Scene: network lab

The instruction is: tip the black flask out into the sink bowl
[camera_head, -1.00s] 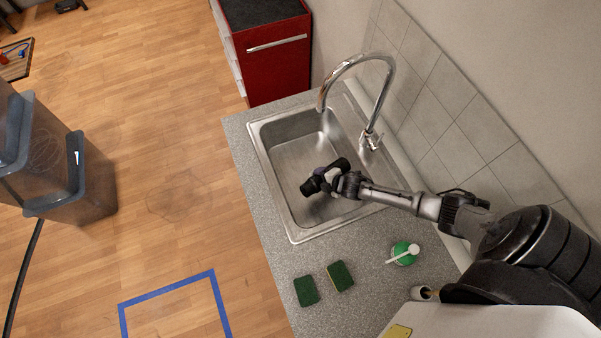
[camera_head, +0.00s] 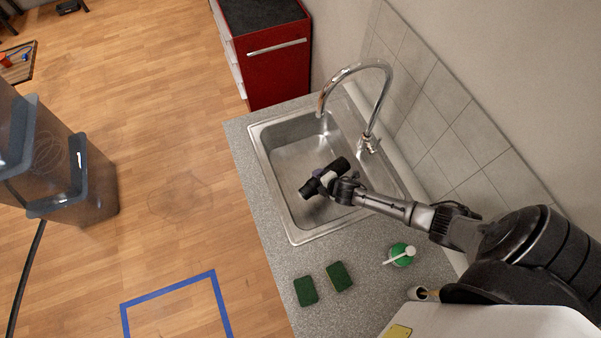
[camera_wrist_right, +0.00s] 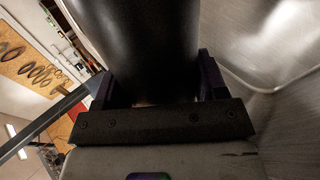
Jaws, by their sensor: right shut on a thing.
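The black flask (camera_head: 338,168) is held over the sink bowl (camera_head: 290,159) in the head view. It lies tilted well over, with one end toward the lower left and the other toward the upper right. My right gripper (camera_head: 327,180) is shut around its middle. In the right wrist view the dark flask body (camera_wrist_right: 150,45) sits between the fingers of the right gripper (camera_wrist_right: 155,95). I cannot see any liquid leaving the flask. My left gripper is in neither view.
The curved tap (camera_head: 386,95) arches over the bowl's far side. A tiled wall (camera_head: 450,130) bounds the right side.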

